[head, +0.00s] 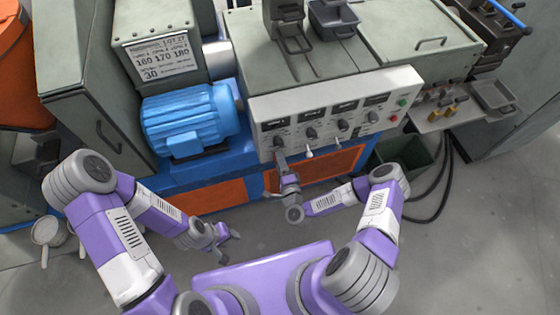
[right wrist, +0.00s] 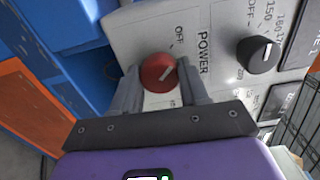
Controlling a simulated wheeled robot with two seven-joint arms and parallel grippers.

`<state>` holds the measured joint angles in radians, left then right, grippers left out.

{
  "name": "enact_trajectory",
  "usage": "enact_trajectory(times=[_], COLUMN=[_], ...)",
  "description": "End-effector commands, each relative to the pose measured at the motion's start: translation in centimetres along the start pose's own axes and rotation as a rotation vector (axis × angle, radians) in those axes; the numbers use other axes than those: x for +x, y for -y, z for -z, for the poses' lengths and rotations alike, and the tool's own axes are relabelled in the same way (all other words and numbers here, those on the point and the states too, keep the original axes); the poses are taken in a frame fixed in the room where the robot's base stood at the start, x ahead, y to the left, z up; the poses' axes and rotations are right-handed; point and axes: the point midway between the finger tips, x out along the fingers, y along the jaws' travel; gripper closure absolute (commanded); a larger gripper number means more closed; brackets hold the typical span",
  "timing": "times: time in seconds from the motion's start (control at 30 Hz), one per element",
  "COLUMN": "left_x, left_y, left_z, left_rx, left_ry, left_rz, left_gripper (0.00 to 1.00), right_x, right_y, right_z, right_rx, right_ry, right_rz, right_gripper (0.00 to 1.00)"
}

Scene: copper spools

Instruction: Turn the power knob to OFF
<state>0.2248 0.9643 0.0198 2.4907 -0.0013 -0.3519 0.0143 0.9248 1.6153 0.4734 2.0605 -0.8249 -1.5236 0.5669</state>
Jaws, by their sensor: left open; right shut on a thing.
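The red power knob (right wrist: 158,72) is on the light grey control panel (head: 385,86). In the right wrist view it sits between the two fingers of my right gripper (right wrist: 160,88), which is shut on it. In the head view my right gripper (head: 281,157) reaches the panel's lower left corner and the red knob cannot be made out. My left gripper (head: 229,246) is open and empty, low over the floor, away from the panel.
A black knob (right wrist: 258,54) is close to the right of my right gripper in the wrist view. A blue motor (head: 190,120) stands left of the panel. A dark green bin (head: 408,160) and black cables (head: 440,185) are at the right. Open floor lies at the lower right.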

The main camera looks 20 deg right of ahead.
Motion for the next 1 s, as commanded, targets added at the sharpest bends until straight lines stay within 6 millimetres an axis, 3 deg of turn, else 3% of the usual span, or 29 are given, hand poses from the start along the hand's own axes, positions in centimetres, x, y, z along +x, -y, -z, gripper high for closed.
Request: enact_trajectory(times=[0.67,0.7,0.87,1.0], left_x=[-0.21,-0.21,-0.21,-0.21], left_y=[-0.08,-0.08,-0.08,-0.08], left_z=[-0.01,-0.01,-0.01,-0.01], left_rx=[0.000,0.000,0.000,0.000], left_ry=[0.000,0.000,0.000,0.000], left_rz=[0.000,0.000,0.000,0.000], left_gripper=[0.57,0.57,0.57,0.57], right_x=[0.04,0.04,0.03,0.02], right_y=[0.04,0.04,0.03,0.02], right_z=[0.00,0.00,0.00,0.00], right_rx=[-0.065,-0.065,-0.064,-0.063], right_ry=[0.000,0.000,0.000,0.000], right_rz=[0.002,0.002,0.002,0.001], right_gripper=[0.86,0.53,0.30,0.30])
